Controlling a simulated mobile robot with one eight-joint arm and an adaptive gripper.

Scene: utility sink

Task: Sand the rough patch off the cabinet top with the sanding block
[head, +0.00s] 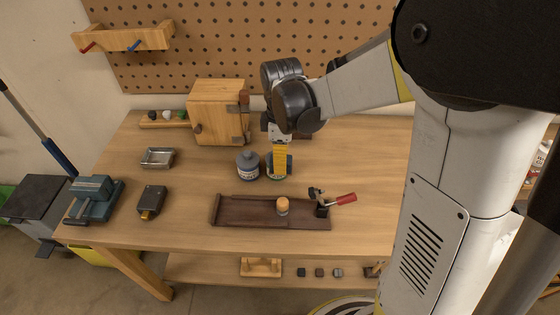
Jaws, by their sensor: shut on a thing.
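The small wooden cabinet (213,120) stands at the back of the bench, left of my gripper. Its top (218,88) shows as pale wood; I cannot make out a rough patch on it. My gripper (279,141) points down to the right of the cabinet, and its fingertips are small and partly hidden. It appears shut on a yellow, block-like thing (281,160), which I cannot surely identify as the sanding block. The yellow thing overlaps a teal round container (271,173) in this view; I cannot tell whether they touch.
A grey-blue bottle (247,165) stands close to the left of the teal container. A brown wooden fixture (246,212) with a red-handled clamp (340,199) lies in front. A metal tray (158,158), dark tool (151,201) and vise (92,198) are left. The pegboard (190,45) rises behind.

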